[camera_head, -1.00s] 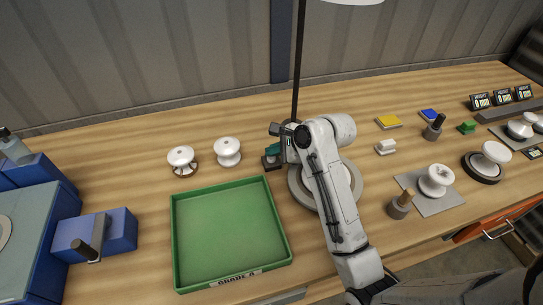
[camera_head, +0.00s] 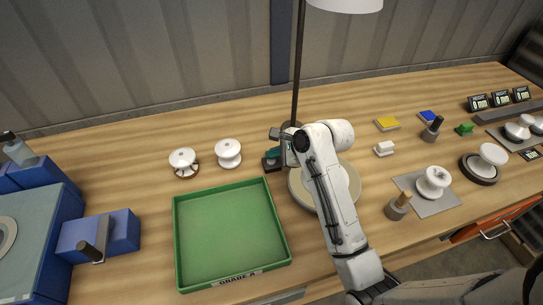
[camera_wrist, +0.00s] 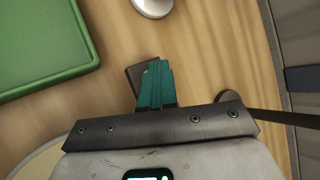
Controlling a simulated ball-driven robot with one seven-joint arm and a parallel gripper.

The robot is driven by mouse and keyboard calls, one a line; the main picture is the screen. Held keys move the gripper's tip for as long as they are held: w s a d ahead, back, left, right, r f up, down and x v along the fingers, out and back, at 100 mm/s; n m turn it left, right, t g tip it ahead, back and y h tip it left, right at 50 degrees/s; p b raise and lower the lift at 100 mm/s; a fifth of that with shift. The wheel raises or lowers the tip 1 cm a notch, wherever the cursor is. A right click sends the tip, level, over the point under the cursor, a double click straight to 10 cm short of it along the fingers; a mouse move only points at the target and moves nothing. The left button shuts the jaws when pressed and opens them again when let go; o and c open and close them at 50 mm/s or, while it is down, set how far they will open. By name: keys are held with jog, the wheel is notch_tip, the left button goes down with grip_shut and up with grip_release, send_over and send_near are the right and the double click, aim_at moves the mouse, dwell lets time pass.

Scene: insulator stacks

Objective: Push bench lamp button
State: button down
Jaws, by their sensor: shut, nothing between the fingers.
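The bench lamp (camera_head: 345,3) has a white shade at the top of the head view and a dark upright pole (camera_head: 298,70). A small dark box (camera_head: 270,164) sits on the bench left of the pole. It also shows in the wrist view (camera_wrist: 133,75), partly behind my fingers. My gripper (camera_head: 272,154) has teal fingers and is shut and empty, pointing down over this box. In the wrist view the closed fingertips (camera_wrist: 157,66) overlap the box. The button itself is hidden, and I cannot tell whether the fingertips touch it.
A green tray (camera_head: 177,240) lies in front of the box. Two white insulators (camera_head: 228,153) (camera_head: 183,162) stand to its left. A round plate (camera_head: 350,200) lies under my arm. Blue fixtures are at far left; insulators, pegs and small blocks are at right.

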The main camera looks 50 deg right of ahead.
aim_at(274, 162)
jog(key=shift+r, duration=0.25)
notch_tip(274, 162, up, 4)
jog(key=p, duration=0.5)
jog(key=shift+r+p, duration=0.2)
jog(key=shift+p, duration=0.1)
jog(key=shift+r, duration=0.75)
